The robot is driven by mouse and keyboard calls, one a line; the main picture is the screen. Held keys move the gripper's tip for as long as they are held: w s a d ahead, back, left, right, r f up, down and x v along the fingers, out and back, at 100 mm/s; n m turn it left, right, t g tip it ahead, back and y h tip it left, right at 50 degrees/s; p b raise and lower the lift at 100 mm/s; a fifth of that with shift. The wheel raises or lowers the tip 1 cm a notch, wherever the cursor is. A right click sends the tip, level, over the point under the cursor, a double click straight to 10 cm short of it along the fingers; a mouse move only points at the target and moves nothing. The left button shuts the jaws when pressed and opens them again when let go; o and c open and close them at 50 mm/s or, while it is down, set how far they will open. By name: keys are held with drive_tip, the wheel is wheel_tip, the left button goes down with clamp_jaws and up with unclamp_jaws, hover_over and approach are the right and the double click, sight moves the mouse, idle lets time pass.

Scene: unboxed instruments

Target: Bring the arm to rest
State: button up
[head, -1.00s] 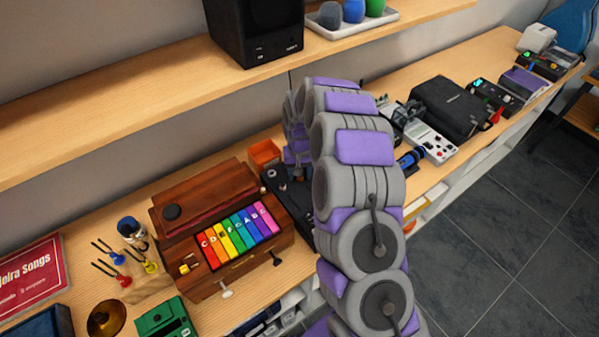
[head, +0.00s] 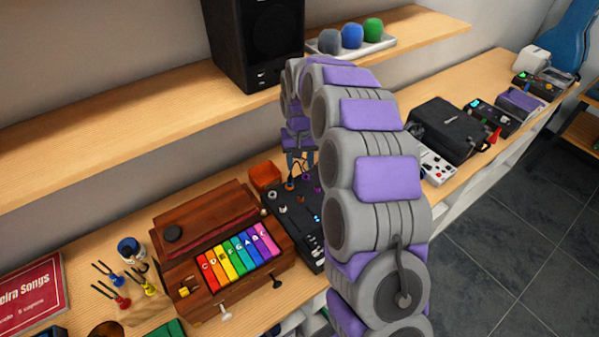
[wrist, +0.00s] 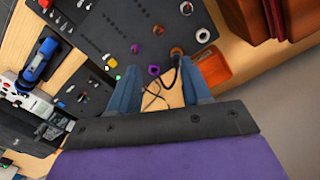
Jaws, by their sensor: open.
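My arm arches up across the middle of the head view, and my gripper (head: 300,163) hangs down at its far end. In the wrist view my gripper (wrist: 160,82) shows two blue fingers spread apart, with bare wood and a thin dark cable (wrist: 172,72) visible between them. I see nothing held. The gripper is above the black panel with knobs (head: 294,207), which also shows in the wrist view (wrist: 115,32). Whether the fingertips touch the cable or panel cannot be told. My arm hides part of the bench behind it.
A wooden box with rainbow keys (head: 225,262) stands left of the panel, with an orange box (head: 265,175) behind. A shelf above carries a black speaker (head: 258,40) and a white tray (head: 327,46). A black case (head: 447,128) lies to the right. Tiled floor (head: 500,235) is clear.

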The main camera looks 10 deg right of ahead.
drive_tip(key=shift+r, duration=0.9)
drive_tip(key=s+d+r+b, duration=0.1)
drive_tip(key=s+r, duration=0.2)
drive_tip(key=s, duration=0.7)
drive_tip(key=s+d+r+b, duration=0.15)
drive_tip(key=s+r, duration=0.25)
drive_tip(key=s, duration=0.6)
drive_tip(key=s+d+f+g+b, duration=0.1)
drive_tip(key=s+f, duration=0.1)
drive_tip(key=s, duration=0.9)
drive_tip(key=s+d+f+b, duration=0.1)
drive_tip(key=s+f, duration=0.1)
drive_tip(key=s, duration=1)
drive_tip(key=shift+s+d+g, duration=0.25)
drive_tip(key=shift+s+g, duration=0.05)
drive_tip(key=shift+g, duration=0.1)
